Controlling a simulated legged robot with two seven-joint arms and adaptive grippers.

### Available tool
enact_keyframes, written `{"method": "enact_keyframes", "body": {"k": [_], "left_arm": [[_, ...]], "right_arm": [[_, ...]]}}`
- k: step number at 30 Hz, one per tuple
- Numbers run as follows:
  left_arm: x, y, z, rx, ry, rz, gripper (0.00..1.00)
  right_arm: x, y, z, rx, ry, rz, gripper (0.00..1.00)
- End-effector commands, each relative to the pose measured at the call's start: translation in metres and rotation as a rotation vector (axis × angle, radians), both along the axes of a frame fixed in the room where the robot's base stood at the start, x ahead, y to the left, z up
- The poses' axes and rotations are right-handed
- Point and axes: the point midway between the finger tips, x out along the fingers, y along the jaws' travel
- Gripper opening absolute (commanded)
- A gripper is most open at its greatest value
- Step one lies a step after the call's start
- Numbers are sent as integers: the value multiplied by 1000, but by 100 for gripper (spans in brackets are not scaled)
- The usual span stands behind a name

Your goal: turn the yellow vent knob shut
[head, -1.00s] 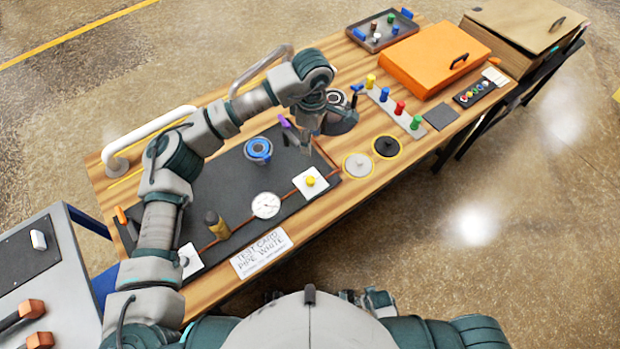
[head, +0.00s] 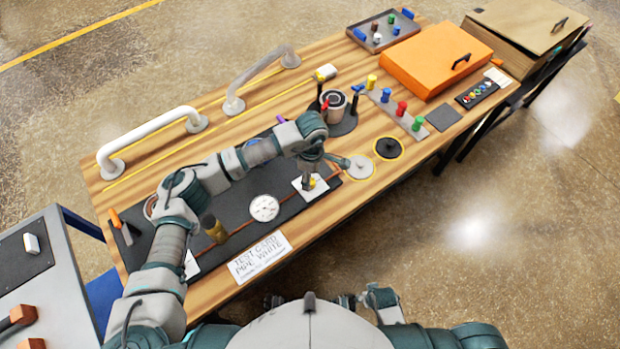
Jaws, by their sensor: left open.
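The yellow vent knob (head: 313,183) sits on a small white plate (head: 300,188) at the front right of the dark panel. It is mostly hidden behind my left gripper's finger. My left gripper (head: 323,172) is open over the plate. One dark finger points down at the knob and the other spreads out to the right toward the grey disc. I cannot tell whether the finger touches the knob.
A round white gauge (head: 264,208) and a brass-coloured fitting (head: 214,229) stand left of the plate. Two round discs, one grey (head: 361,167) and one black (head: 388,147), lie to the right. White curved pipes (head: 150,133) stand behind.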

Motion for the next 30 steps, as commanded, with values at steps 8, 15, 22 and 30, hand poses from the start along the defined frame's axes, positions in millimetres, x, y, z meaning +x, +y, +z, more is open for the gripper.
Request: {"method": "enact_keyframes", "body": {"k": [8, 15, 22, 30], "left_arm": [[-1, 0, -20, 0, -1, 1, 57], [-1, 0, -20, 0, -1, 1, 55], [0, 0, -20, 0, -1, 1, 0], [0, 1, -20, 0, -2, 16, 0]], "right_arm": [[0, 0, 3, -1, 4, 0, 61], [-2, 0, 3, -1, 7, -1, 61], [-2, 0, 3, -1, 4, -1, 61], [-1, -1, 3, -1, 1, -1, 61]]}}
